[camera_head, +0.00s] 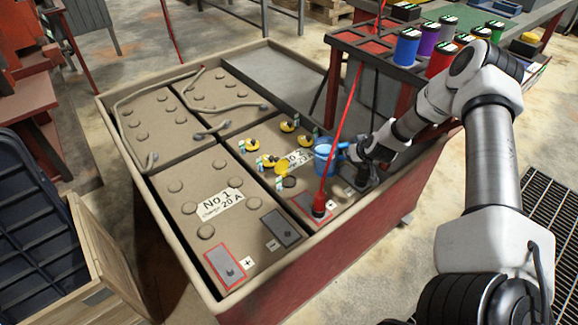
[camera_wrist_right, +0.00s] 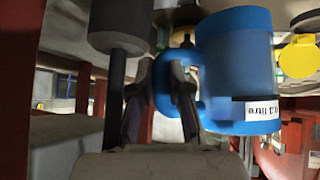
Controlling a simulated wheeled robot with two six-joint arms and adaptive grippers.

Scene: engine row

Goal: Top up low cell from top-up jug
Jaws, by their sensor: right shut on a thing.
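The blue top-up jug (camera_head: 324,163) is above the right-hand battery block and looks about upright. Below and left of the jug, a yellow cell cap (camera_head: 281,168) stands near a dark round cell opening (camera_head: 289,182). Several other yellow caps (camera_head: 287,126) sit on the same block. The liquid level is hidden. My left gripper is out of view.
The No 1 block (camera_head: 195,215) lies left. A rack with coloured cups (camera_head: 407,47) stands behind. The battery tray's rim (camera_head: 165,240) surrounds the blocks.

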